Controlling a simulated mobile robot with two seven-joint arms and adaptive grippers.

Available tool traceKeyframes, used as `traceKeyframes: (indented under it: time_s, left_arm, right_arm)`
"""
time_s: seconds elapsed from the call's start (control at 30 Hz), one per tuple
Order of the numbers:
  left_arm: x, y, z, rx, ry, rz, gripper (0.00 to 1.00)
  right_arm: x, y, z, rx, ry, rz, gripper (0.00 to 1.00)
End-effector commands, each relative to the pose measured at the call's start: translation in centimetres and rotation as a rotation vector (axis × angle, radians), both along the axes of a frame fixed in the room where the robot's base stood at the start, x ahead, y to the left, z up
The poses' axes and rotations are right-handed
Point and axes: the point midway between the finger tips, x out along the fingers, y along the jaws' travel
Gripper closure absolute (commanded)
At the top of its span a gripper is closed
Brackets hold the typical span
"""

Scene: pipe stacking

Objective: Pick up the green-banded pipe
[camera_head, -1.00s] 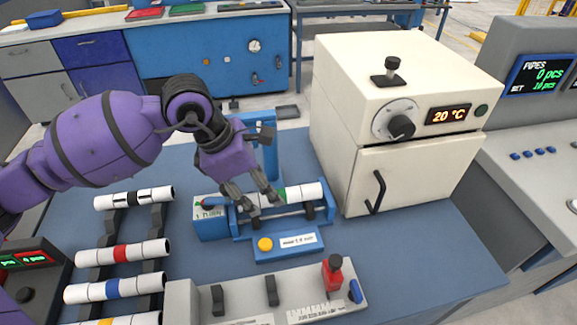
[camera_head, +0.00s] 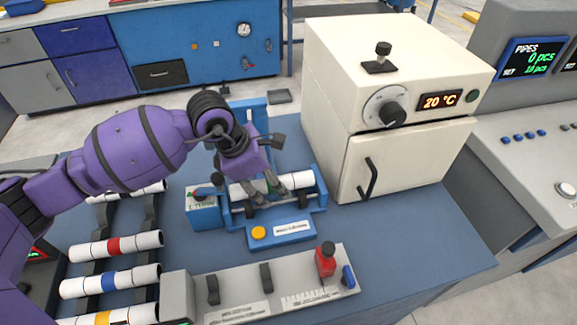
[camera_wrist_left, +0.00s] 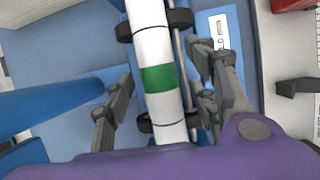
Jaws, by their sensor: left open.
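The green-banded pipe (camera_head: 300,181) is white and lies level across the rollers of a blue fixture (camera_head: 236,218). Its green band (camera_wrist_left: 158,78) shows plainly in the left wrist view; in the head view my fingers mostly cover it. My left gripper (camera_head: 264,192) is open and reaches down over the pipe. In the left wrist view its fingers (camera_wrist_left: 160,76) stand on both sides of the pipe at the band, with gaps to it. My right gripper is not in view.
A white oven (camera_head: 395,165) stands close on the right. A rack at left holds pipes with red (camera_head: 113,245), blue (camera_head: 108,281) and yellow (camera_head: 103,318) bands. Blue table is bare at front right.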

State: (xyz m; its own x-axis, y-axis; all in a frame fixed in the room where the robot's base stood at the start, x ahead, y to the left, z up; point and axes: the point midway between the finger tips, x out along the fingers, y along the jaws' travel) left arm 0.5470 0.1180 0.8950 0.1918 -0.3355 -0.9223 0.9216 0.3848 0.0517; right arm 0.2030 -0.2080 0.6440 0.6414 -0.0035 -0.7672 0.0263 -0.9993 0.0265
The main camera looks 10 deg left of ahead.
Motion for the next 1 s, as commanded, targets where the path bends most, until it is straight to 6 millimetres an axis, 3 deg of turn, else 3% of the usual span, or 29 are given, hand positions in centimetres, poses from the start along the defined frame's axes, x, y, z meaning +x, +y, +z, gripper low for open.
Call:
traceKeyframes:
  time_s: [0.1, 0.5, 0.8, 1.0]
  left_arm:
    - [-0.1, 0.1, -0.1, 0.0, 0.002, 0.001, 0.49]
    - [0.0, 0.1, 0.0, 0.0, 0.002, 0.001, 1.0]
    - [0.0, 0.1, 0.3, 0.001, 0.001, 0.001, 1.0]
    - [0.1, 0.1, 2.2, 0.0, -0.002, 0.001, 1.0]
  right_arm:
    - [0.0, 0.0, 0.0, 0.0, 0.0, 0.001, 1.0]
    - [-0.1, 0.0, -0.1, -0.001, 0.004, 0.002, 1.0]
    - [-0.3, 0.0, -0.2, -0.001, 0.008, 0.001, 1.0]
    - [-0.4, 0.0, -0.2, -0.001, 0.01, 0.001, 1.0]
